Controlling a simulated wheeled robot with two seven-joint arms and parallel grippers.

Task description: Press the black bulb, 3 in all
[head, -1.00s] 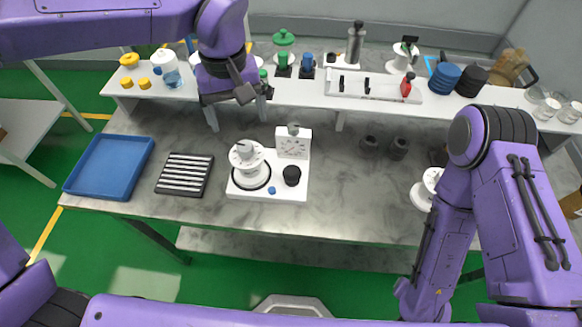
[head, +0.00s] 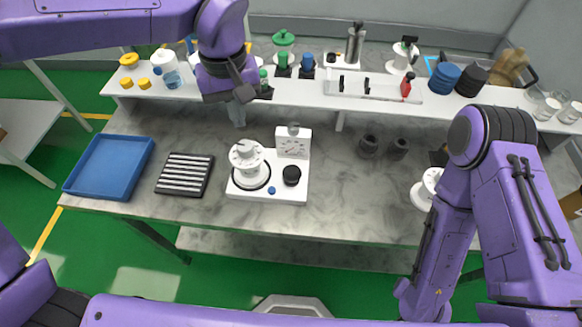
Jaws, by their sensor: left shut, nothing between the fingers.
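The black bulb (head: 291,176) is a small dark round knob on the right part of a white device (head: 240,190) on the grey table. My left gripper (head: 238,122) points down behind and to the left of the device, apart from the bulb. Its two pale fingers are together with nothing between them. My right arm reaches down along the right side. Its gripper is not visible.
The device also carries a white dial knob (head: 247,154), a gauge (head: 293,143) and a blue button (head: 271,190). A black ribbed pad (head: 184,174) and a blue tray (head: 108,167) lie to its left. A white shelf (head: 300,92) with bottles runs behind.

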